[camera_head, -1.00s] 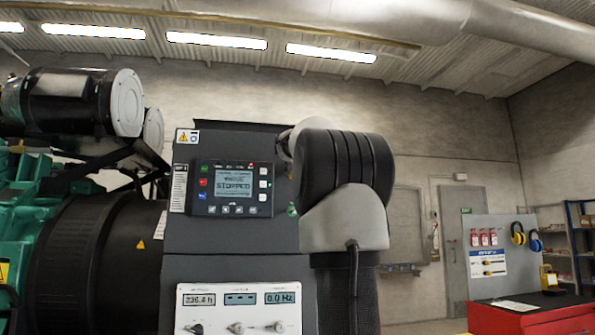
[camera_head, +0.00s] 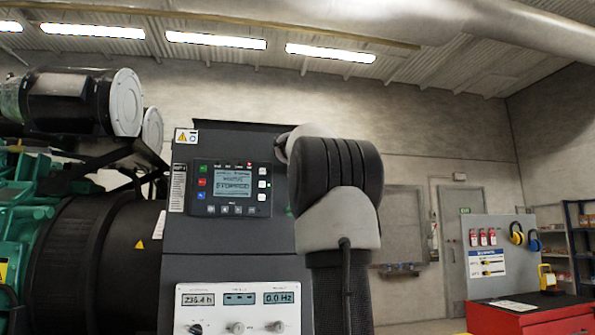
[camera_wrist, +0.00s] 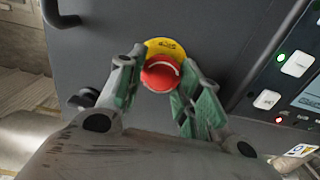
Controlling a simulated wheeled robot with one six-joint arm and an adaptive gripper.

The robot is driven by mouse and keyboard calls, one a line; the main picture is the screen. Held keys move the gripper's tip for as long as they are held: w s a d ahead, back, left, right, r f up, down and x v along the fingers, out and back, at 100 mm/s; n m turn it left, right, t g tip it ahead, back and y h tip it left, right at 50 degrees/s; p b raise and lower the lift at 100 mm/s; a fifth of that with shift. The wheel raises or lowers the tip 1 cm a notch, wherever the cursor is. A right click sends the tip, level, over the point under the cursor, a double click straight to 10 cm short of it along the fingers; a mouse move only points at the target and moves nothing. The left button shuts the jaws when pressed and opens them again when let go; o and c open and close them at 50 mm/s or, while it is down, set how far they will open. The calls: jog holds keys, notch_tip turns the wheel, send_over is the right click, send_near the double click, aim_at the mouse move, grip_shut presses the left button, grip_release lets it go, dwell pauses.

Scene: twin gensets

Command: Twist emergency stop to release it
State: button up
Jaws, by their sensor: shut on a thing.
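The emergency stop (camera_wrist: 160,75) is a red mushroom button on a yellow disc (camera_wrist: 164,47), mounted on the dark panel face, in the upper middle of the wrist view. My gripper (camera_wrist: 158,78) has its two green-padded fingers on either side of the red head, closed on it. White arrow markings show on the button's face. In the head view my arm's wrist hides the button and the fingers. The control cabinet (camera_head: 225,150) stands in the middle, and its controller screen (camera_head: 233,183) reads STOPPED.
A black handle (camera_wrist: 62,22) and a dark knob (camera_wrist: 84,98) are on the panel left of the button. The controller's buttons (camera_wrist: 296,64) lie to the right. The green genset (camera_head: 30,215) is at the left, a red workbench (camera_head: 530,312) at the right.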

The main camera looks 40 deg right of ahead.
jog(key=shift+s+d+m, duration=0.1)
jog(key=shift+m, duration=3.8)
jog(key=o, duration=1)
jog(key=shift+o, duration=0.2)
jog(key=v, duration=1.2)
